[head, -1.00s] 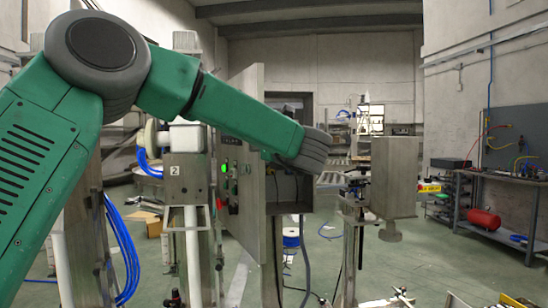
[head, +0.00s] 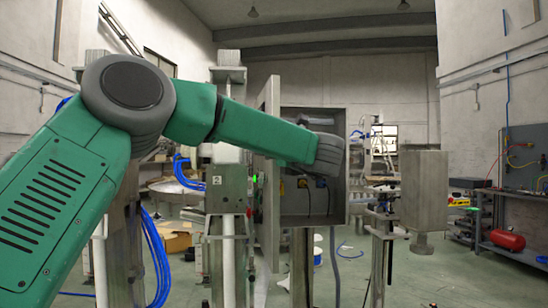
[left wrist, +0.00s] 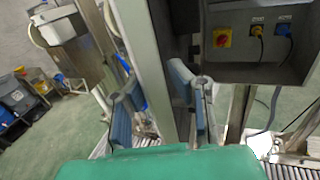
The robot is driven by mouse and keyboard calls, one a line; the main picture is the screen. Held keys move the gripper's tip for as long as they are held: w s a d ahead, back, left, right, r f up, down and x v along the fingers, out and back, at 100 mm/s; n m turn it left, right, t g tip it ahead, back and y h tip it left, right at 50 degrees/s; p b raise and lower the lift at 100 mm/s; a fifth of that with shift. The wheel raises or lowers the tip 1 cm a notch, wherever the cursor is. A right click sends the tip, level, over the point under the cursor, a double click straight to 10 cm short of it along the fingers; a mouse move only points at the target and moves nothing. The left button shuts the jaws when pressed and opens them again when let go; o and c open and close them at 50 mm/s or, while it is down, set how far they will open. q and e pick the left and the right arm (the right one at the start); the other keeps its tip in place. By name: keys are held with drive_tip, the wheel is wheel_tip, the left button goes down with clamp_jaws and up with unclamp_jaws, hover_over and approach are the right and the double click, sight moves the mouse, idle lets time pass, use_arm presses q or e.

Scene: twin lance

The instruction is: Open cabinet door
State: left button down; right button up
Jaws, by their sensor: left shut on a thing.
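The grey metal cabinet (head: 337,195) stands mid-view in the head view with its interior showing. Its door (head: 268,215) is swung out at the left side, seen nearly edge-on. My left arm reaches across the door and the cabinet front, and its gripper is hidden there. In the left wrist view, the blue fingers of my left gripper (left wrist: 157,92) lie on either side of the door (left wrist: 143,50), shut on its edge. Inside the cabinet are a yellow and red switch (left wrist: 222,38) and plugs with cables (left wrist: 283,30). My right gripper is not in view.
A machine with a grey box (head: 424,185) stands right of the cabinet. A post marked 2 (head: 228,190) and blue hoses (head: 157,260) are at the left. A workbench with a red tank (head: 507,239) is at far right. Green floor shows between them.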

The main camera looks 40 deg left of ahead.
use_arm(q)
drive_tip(key=shift+w+d+f, duration=0.2)
drive_tip(key=shift+f, duration=0.1)
drive_tip(key=c, duration=1.5)
unclamp_jaws()
drive_tip(key=shift+w, duration=0.15)
drive_tip(key=shift+d, duration=0.1)
drive_tip(key=v, duration=1.1)
drive_tip(key=shift+s+d, duration=0.3)
drive_tip(key=shift+s, duration=0.05)
drive_tip(key=shift+a, duration=0.2)
